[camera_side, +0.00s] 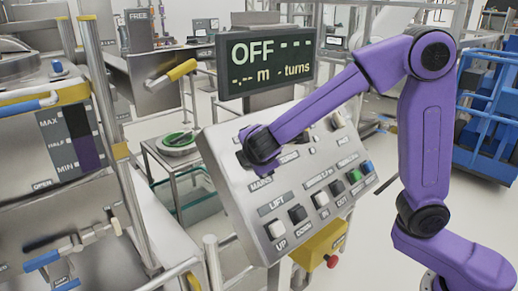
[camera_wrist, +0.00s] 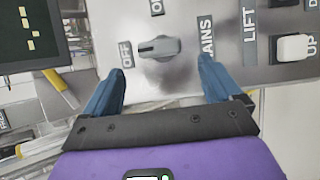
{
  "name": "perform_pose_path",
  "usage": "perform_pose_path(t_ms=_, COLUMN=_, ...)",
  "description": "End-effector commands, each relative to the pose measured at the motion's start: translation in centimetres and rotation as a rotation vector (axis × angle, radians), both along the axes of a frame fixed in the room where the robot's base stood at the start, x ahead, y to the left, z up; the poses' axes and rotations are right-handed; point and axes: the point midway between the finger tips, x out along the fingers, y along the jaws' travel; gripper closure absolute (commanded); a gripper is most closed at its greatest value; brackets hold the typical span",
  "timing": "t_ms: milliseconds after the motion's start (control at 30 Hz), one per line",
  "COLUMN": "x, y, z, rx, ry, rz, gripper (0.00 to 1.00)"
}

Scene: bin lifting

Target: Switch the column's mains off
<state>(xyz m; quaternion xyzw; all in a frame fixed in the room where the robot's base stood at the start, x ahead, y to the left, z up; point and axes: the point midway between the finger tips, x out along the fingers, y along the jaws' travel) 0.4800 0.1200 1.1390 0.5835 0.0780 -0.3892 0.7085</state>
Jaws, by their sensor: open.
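The sloped metal control panel (camera_side: 240,185) stands in the middle of the side view. In the wrist view, the grey mains knob (camera_wrist: 159,47) sits on the panel with the MAINS label to its right. Its bar lies roughly along the line to the OFF label (camera_wrist: 126,54), and its narrow end appears to face OFF; ON is above. My gripper (camera_wrist: 160,70) is open, with its two blue fingers apart on either side just below the knob. Contact with the panel cannot be told. In the side view, my gripper (camera_side: 258,158) hides the knob. The display (camera_side: 265,60) reads OFF.
The LIFT switches, a white UP (camera_side: 276,229) and a dark DOWN (camera_side: 297,213), sit low on the panel. Other switches and a green button (camera_side: 366,167) are to the right. A yellow box with a red button (camera_side: 332,262) is below.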

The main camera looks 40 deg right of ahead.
Motion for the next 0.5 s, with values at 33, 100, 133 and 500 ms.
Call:
perform_pose_path(t_ms=33, x=-0.8, y=0.7, z=0.8, rx=0.002, ry=-0.003, rz=0.005, gripper=0.08)
perform_pose_path(t_ms=100, x=-1.8, y=1.4, z=1.6, rx=0.004, ry=-0.003, rz=0.005, gripper=0.08)
perform_pose_path(t_ms=133, x=-2.2, y=1.7, z=1.9, rx=0.003, ry=-0.003, rz=0.006, gripper=0.08)
perform_pose_path(t_ms=500, x=-6.7, y=4.7, z=5.6, rx=0.001, ry=0.000, rz=0.003, gripper=0.08)
